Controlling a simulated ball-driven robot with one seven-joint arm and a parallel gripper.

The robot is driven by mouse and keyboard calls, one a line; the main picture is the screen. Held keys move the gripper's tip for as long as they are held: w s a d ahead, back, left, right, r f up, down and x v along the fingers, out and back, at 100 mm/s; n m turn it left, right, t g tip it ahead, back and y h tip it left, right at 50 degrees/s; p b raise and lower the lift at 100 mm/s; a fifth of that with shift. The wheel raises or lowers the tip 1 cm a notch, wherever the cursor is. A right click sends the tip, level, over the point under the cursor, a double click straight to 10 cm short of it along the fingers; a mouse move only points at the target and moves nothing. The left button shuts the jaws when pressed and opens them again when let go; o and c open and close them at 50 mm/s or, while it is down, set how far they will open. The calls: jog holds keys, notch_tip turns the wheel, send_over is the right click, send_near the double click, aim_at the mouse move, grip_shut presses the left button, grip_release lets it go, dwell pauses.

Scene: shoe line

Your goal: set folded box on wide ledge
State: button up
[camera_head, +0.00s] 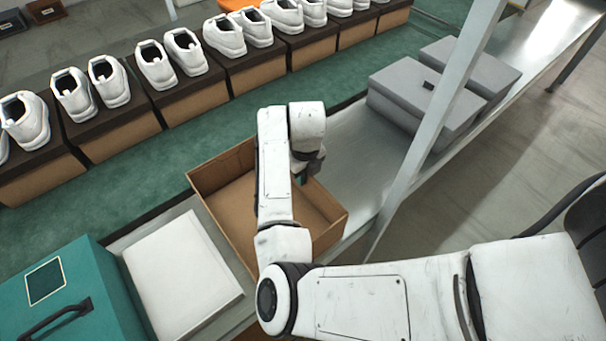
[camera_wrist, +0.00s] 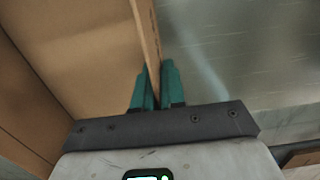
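The folded box (camera_head: 322,208) is an open brown cardboard box over the grey metal ledge (camera_head: 352,150) beside the green conveyor. My arm covers its middle, and I cannot tell whether its base touches the ledge. In the wrist view, the box's wall (camera_wrist: 150,30) runs between the two teal fingers of my gripper (camera_wrist: 158,88). The fingers are close together, one on each side of the wall, and look shut on it. In the head view the fingertips are mostly hidden behind my wrist, at the box's far right side.
Grey lidded boxes (camera_head: 405,98) stand farther along the ledge, behind a slanted metal post (camera_head: 440,105). A white flat box (camera_head: 180,270) and a teal case (camera_head: 70,300) are at the near left. White shoes (camera_head: 222,36) on brown boxes line the conveyor. Bare ledge lies beyond the box.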

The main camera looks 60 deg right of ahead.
jog(key=o, duration=0.4)
jog(key=shift+r, duration=0.1)
jog(key=r, duration=0.4)
jog(key=r+b, duration=0.1)
jog(key=r, duration=0.7)
jog(key=shift+s+a+r, duration=0.1)
jog(key=shift+s, duration=0.3)
